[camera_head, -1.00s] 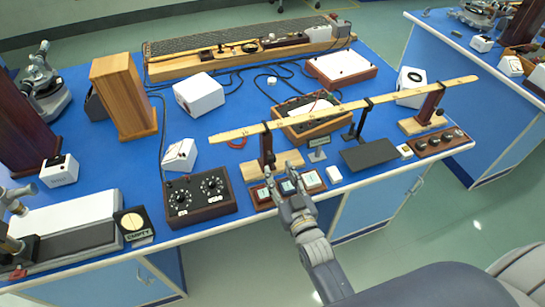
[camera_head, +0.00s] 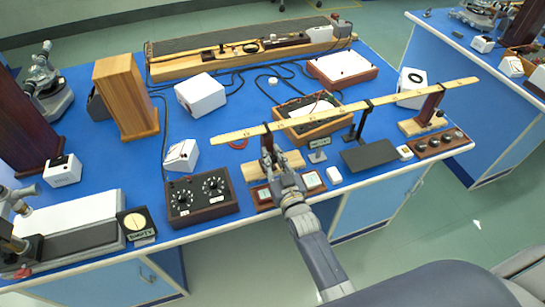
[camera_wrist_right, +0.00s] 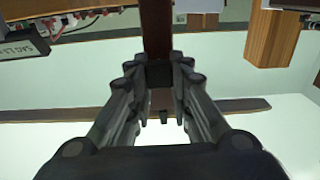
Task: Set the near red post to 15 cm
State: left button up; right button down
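The near red post (camera_head: 267,142) is a short dark red upright on a wooden base, under the left part of the long pale wooden scale bar (camera_head: 350,110). My right gripper (camera_head: 268,160) is at this post, low on its front side. In the right wrist view the post (camera_wrist_right: 157,28) lines up between the fingertips of my right gripper (camera_wrist_right: 160,75). The fingers look spread, with the post between or just beyond them; contact cannot be told. The scale marks are too small to read. The far red post (camera_head: 432,102) stands near the bar's right end. My left gripper is not in view.
Small framed panels (camera_head: 312,180) lie by my right wrist at the bench's front edge. A dial box (camera_head: 197,194) stands to the left, and a dark flat plate (camera_head: 369,155) to the right. A tall wooden block (camera_head: 122,95) stands farther left.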

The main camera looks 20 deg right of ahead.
jog(key=shift+a, duration=0.65)
jog(key=c, duration=1.4)
grip_release()
jog(key=shift+d, duration=0.1)
jog(key=shift+c, duration=0.2)
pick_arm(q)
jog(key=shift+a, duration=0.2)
pick_arm(e)
jog(key=shift+d, duration=0.1)
jog(key=shift+s, duration=0.15)
jog(key=s, duration=1.1)
jog(key=shift+s+d, duration=0.2)
jog(key=shift+s, duration=0.2)
